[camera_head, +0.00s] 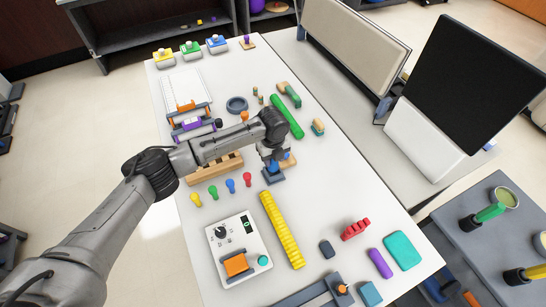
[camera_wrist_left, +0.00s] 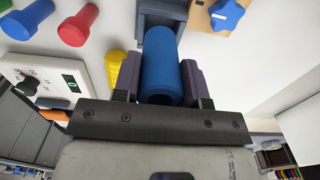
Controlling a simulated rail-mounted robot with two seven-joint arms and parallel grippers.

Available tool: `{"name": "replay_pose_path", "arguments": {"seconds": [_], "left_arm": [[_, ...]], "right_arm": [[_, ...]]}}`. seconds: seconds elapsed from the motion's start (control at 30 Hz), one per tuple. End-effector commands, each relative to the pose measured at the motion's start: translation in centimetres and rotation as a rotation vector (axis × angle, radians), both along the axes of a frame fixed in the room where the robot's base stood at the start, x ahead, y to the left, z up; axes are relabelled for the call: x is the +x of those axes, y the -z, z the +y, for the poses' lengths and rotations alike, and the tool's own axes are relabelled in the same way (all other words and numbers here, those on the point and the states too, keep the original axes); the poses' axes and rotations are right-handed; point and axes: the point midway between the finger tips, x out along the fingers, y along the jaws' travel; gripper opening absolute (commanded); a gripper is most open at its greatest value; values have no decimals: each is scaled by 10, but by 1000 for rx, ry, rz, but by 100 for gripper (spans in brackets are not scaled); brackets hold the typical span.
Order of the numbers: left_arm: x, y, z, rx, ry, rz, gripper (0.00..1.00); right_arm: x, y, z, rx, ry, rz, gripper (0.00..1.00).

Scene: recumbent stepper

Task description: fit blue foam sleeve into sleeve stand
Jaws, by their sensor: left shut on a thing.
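My left gripper (camera_head: 271,156) is shut on the blue foam sleeve (camera_wrist_left: 161,62), a smooth blue cylinder between its two dark fingers in the left wrist view. In the head view the sleeve (camera_head: 272,167) is mostly hidden by the gripper and is small. A grey-blue block that looks like the sleeve stand (camera_wrist_left: 160,10) lies just beyond the sleeve's far end; in the head view the stand (camera_head: 273,178) is right below the gripper. I cannot tell whether the sleeve is inside the stand or only against it. My right gripper is not in view.
A wooden board with a blue star knob (camera_wrist_left: 227,14) is beside the stand. Several coloured pegs (camera_head: 230,185), a yellow ribbed bar (camera_head: 281,229) and a control box (camera_head: 238,248) lie nearer. A green roll (camera_head: 286,116) lies behind. The table's right middle (camera_head: 345,180) is clear.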

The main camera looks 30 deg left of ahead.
Motion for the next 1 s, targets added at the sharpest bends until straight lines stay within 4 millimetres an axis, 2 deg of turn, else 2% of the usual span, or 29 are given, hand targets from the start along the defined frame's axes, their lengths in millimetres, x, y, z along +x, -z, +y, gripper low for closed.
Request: {"name": "replay_pose_path", "arguments": {"seconds": [1.0], "left_arm": [[0,6,0,0,0,0,0]], "right_arm": [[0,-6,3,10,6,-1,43]]}}
